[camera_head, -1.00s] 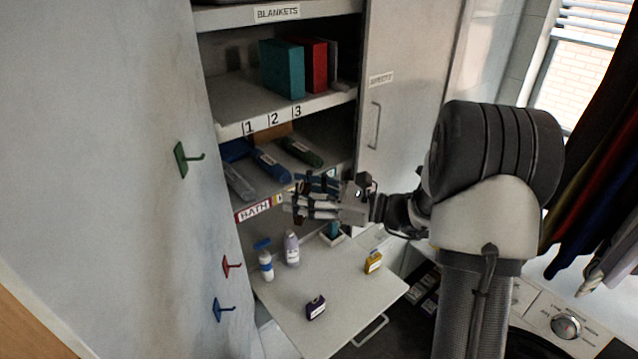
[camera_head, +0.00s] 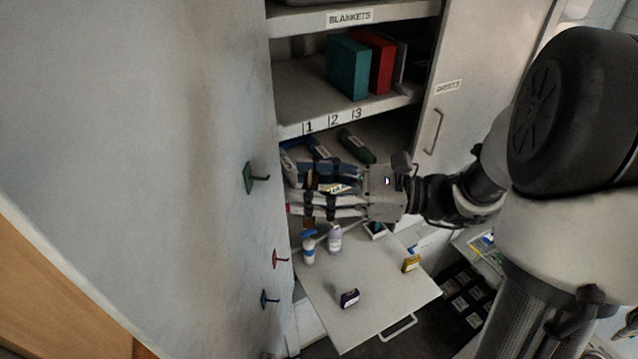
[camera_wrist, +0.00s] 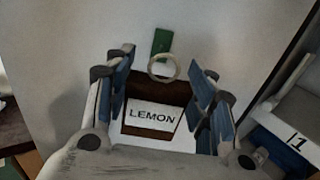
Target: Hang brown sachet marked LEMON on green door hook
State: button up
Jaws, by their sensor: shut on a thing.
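The brown sachet (camera_wrist: 151,90) with a white label reading LEMON sits between the fingers of my gripper (camera_wrist: 165,75) in the wrist view. Its pale ring (camera_wrist: 163,66) stands up at its top edge. The green door hook (camera_wrist: 161,43) shows just beyond the ring, overlapping it in the picture; I cannot tell whether they touch. In the head view my gripper (camera_head: 303,190) points left toward the green hook (camera_head: 250,178) on the pale door, with a gap between them. The sachet is mostly hidden by the fingers there.
A red hook (camera_head: 277,259) and a blue hook (camera_head: 266,299) sit lower on the same door. Cabinet shelves (camera_head: 300,104) stand behind.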

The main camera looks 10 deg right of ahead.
aim_at(251, 187)
jog(key=shift+f+b+x, duration=0.15)
jog(key=shift+b+x, duration=0.2)
jog(key=shift+x, duration=1.45)
jog(key=shift+f+b+x, duration=0.15)
jog(key=shift+b+x, duration=0.15)
jog(key=shift+x, duration=1.5)
jog(key=shift+w+a+f, duration=0.2)
jog(key=shift+a+f, duration=0.2)
jog(key=shift+a, duration=0.05)
jog(key=shift+f, duration=0.1)
jog(key=o, duration=1.1)
jog(key=shift+a, duration=0.1)
